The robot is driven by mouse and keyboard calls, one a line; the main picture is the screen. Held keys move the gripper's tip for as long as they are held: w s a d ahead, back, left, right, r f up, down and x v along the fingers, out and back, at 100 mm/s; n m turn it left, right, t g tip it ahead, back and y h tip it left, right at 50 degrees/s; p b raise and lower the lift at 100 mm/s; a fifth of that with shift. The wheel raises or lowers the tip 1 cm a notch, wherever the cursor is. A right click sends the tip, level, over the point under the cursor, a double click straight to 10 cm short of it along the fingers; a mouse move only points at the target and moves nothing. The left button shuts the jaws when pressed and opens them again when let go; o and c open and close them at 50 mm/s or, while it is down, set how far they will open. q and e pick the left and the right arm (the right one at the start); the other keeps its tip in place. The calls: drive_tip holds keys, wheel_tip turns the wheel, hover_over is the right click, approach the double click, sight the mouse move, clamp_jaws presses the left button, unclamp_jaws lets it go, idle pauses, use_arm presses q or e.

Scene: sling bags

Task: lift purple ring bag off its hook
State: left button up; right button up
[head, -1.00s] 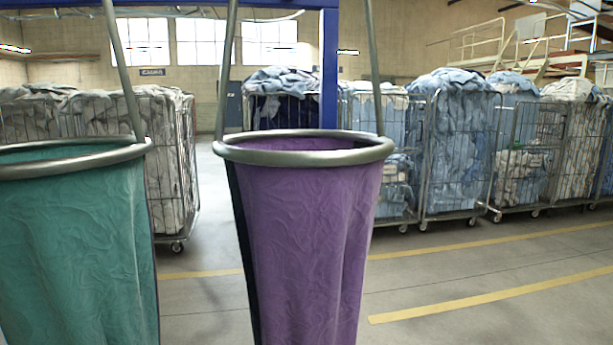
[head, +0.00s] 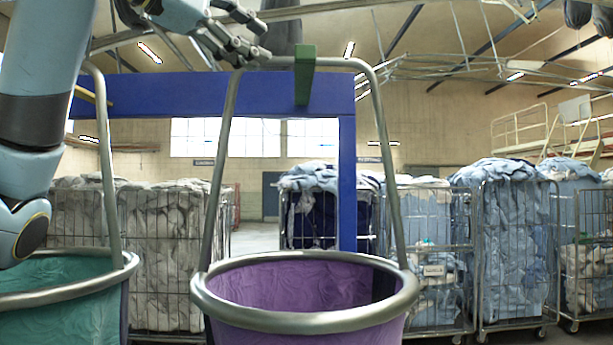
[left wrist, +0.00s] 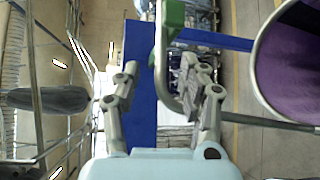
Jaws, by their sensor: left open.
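The purple bag (head: 290,286) hangs with a grey metal ring (head: 305,321) around its open mouth. Its grey handle (head: 382,125) rises to a top bar at the green hook (head: 305,75). In the left wrist view the purple bag (left wrist: 297,62) is at the right edge, and the green hook (left wrist: 172,35) is at the top. My left gripper (head: 255,42) is open at the left part of the top bar, beside the hook. In the left wrist view the bar passes between the fingers of my left gripper (left wrist: 160,68); contact is unclear. My right gripper is not in view.
A teal bag (head: 70,312) with its own ring and handle hangs at the left, below my left arm. A blue frame (head: 200,97) runs behind the handles. Wire carts of laundry (head: 505,250) stand behind. The space right of the purple bag's handle looks clear.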

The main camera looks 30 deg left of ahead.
sight(273, 58)
use_arm(q)
drive_tip(key=x, duration=0.1)
drive_tip(key=p+x, duration=0.2)
drive_tip(key=shift+w+a, duration=0.25)
drive_tip(key=shift+w, duration=0.2)
drive_tip(key=shift+w+f, duration=0.2)
drive_tip(key=shift+w, duration=0.15)
drive_tip(key=shift+w+d, duration=0.1)
drive_tip(key=shift+d, duration=0.05)
drive_tip(key=shift+c, duration=1.3)
drive_tip(key=c, duration=0.5)
clamp_jaws()
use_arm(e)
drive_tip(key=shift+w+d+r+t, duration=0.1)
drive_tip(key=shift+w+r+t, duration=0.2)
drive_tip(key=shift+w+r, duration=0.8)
